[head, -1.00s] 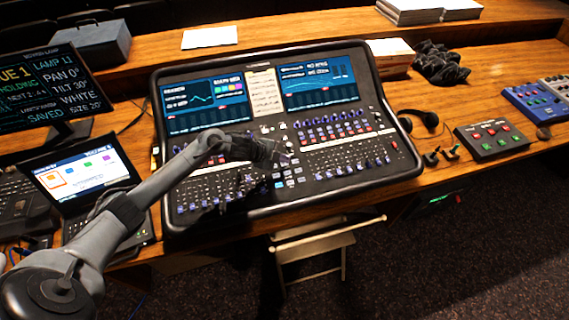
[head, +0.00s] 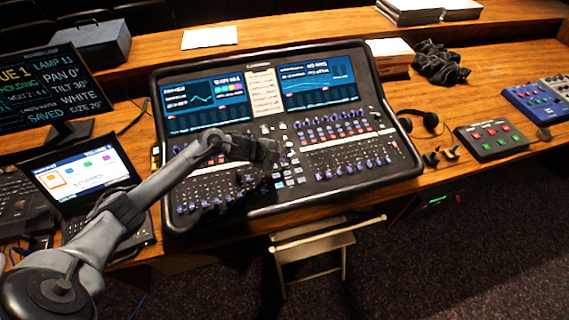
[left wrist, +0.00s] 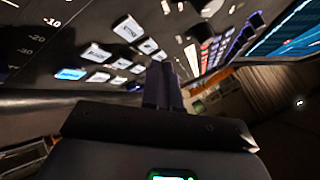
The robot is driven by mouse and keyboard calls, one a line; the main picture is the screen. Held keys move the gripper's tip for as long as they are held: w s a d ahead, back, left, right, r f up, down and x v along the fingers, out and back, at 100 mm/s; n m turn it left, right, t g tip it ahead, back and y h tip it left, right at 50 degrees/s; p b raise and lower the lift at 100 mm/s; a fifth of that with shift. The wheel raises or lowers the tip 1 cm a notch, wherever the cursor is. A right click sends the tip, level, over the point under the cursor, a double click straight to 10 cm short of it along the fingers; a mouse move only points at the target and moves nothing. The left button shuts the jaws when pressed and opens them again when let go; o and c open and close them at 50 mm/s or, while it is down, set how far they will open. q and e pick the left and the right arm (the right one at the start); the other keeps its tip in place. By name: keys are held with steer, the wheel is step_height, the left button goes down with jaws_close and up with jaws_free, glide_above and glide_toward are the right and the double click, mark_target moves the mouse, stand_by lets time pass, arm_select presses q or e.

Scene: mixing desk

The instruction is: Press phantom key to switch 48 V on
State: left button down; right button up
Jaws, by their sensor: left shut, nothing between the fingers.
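The mixing desk (head: 405,168) stands on the wooden table, with faders, small keys and two lit screens. My left gripper (head: 284,158) is shut and empty, over the middle of the desk. In the left wrist view its fingertips (left wrist: 164,75) are together, close to a block of pale square keys (left wrist: 128,28). One key (left wrist: 70,74) there glows light blue. I cannot read which key is the phantom key, nor tell whether the fingers touch any key. In the head view the small key block (head: 287,182) shows just below the gripper. My right gripper is not in view.
A laptop (head: 82,170) and a lamp monitor (head: 45,90) stand left of the desk. Headphones (head: 420,121) and a button box (head: 490,140) are to its right. A folding stool (head: 313,245) stands in front. The air above the desk's right half is clear.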

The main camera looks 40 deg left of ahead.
mark_target(283, 168)
arm_select(q)
steer(key=shift+a+f+b, duration=0.1)
steer(key=shift+f+b, duration=0.2)
steer(key=shift+f, duration=0.45)
stand_by(1.0)
steer(key=shift+r, duration=0.1)
steer(key=shift+r+p, duration=0.65)
steer(key=shift+p, duration=0.2)
steer(key=r+p, duration=0.5)
steer(key=shift+s+d, duration=0.15)
steer(key=shift+d, duration=0.15)
stand_by(0.6)
